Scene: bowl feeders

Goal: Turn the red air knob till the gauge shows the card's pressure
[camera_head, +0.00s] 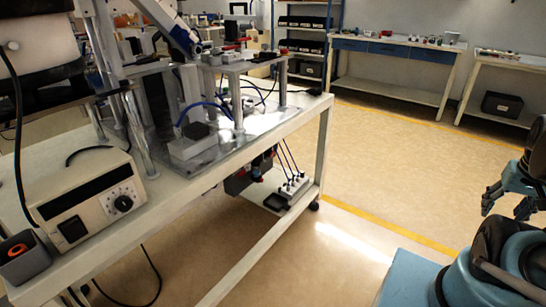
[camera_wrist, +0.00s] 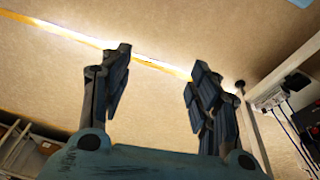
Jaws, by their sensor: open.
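A dark unit (camera_head: 240,181) hangs under the near bench's top, at its far end. A small red part (camera_head: 257,179) shows on it; it is too small to tell whether this is the air knob. I cannot make out a gauge face or a pressure card. In the wrist view a dark unit with a bit of red (camera_wrist: 312,124) shows at the right edge, partly cut off. My gripper (camera_head: 505,206) is at the right of the head view, over open floor and well apart from the bench. Its two fingers (camera_wrist: 160,62) are spread and empty in the wrist view.
The near bench (camera_head: 315,118) carries a beige control box (camera_head: 86,201) with a black dial. A white block with cables (camera_head: 288,190) sits on its lower frame; it also shows in the wrist view (camera_wrist: 272,97). Open floor (camera_head: 400,160) lies between bench and gripper.

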